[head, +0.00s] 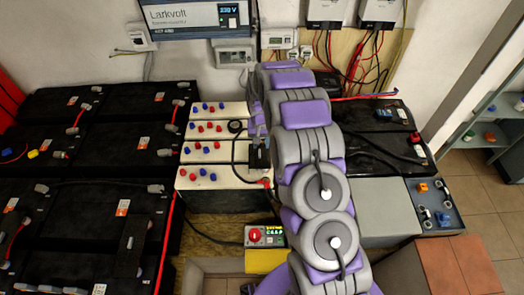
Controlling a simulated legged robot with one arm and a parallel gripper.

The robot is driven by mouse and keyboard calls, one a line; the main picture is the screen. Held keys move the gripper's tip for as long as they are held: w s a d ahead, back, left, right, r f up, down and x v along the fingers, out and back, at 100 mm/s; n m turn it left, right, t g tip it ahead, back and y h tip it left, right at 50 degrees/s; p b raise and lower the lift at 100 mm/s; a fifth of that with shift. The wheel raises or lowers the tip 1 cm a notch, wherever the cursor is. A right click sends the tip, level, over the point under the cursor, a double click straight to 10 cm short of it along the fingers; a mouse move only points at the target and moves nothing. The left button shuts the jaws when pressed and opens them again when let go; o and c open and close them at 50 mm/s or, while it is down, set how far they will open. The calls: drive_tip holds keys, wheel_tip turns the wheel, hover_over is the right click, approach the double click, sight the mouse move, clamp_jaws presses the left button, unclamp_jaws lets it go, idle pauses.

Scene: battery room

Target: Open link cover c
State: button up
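No letter marking a link cover c is legible, so I cannot tell which part it is. Cream battery blocks (212,150) with red and blue caps stand in the middle. My arm rises in front of them and bends down at its far end. My gripper (259,152) seems to be the dark part at their right end, beside a black cable. It is small and partly behind my arm, so I cannot tell whether it is open, or whether it touches anything. My arm also hides what lies directly right of it.
Large black batteries (118,130) fill the left side. More black batteries (385,155) and a grey box (386,205) stand at the right. A yellow control box (265,261) with a red button is in front. Wall units (197,17) and loose red and black cables hang behind.

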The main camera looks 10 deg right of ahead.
sight(259, 152)
drive_tip(key=f, duration=0.1)
drive_tip(key=a+f, duration=0.2)
drive_tip(key=f, duration=0.1)
drive_tip(key=shift+f, duration=0.1)
drive_tip(key=shift+d+f+b, duration=0.1)
drive_tip(key=shift+f+b, duration=0.2)
drive_tip(key=shift+d+f, duration=0.15)
drive_tip(key=shift+d, duration=0.8)
drive_tip(key=shift+a, duration=0.75)
drive_tip(key=c, duration=0.5)
drive_tip(key=shift+c, duration=0.8)
drive_tip(key=shift+d, duration=0.3)
clamp_jaws()
